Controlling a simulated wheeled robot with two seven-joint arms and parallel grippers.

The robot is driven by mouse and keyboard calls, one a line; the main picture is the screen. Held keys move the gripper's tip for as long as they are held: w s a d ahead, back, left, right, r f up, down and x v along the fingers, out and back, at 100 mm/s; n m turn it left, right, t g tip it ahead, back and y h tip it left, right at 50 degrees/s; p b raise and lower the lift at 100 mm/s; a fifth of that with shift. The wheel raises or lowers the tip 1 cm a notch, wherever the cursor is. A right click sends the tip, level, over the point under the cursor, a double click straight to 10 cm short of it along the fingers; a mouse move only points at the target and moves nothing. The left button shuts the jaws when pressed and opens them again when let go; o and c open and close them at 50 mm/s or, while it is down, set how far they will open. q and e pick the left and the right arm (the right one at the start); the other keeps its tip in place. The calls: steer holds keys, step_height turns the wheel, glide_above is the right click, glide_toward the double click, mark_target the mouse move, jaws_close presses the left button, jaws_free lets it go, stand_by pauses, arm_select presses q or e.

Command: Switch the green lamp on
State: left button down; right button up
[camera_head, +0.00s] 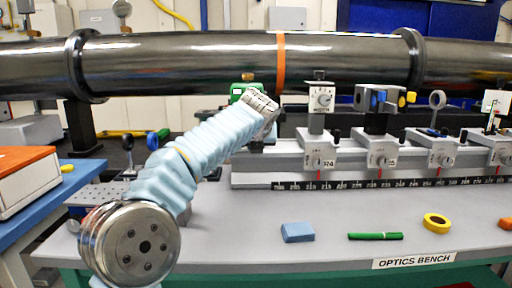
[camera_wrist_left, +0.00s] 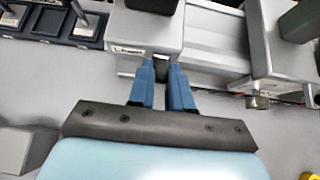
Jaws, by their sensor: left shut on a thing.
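A green housing (camera_head: 242,91), likely the green lamp, shows in the head view just behind the end of my left arm. Its lower part is hidden, and I cannot tell whether it is lit. My left gripper (camera_wrist_left: 161,80) reaches to the near side of a light grey block (camera_wrist_left: 146,35) with a small white label, too small to read. Its blue fingers are closed on a small dark knob (camera_wrist_left: 161,66) at the front of this block. In the head view the fingers are hidden behind the gripper body. My right gripper is in neither view.
A rail with several carriers (camera_head: 319,158) runs right along the optics bench (camera_head: 230,235). A blue block (camera_head: 297,232), a green stick (camera_head: 375,236) and a yellow tape roll (camera_head: 436,223) lie in front. A large dark pipe (camera_head: 190,60) crosses behind.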

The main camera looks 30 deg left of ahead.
arm_select(q)
steer(key=shift+r, duration=0.2)
stand_by(0.4)
steer(key=c, duration=1)
jaws_free()
steer(key=shift+c, duration=0.2)
steer(key=v, duration=1.3)
steer(key=shift+r, duration=0.4)
steer(key=shift+s+d, duration=0.1)
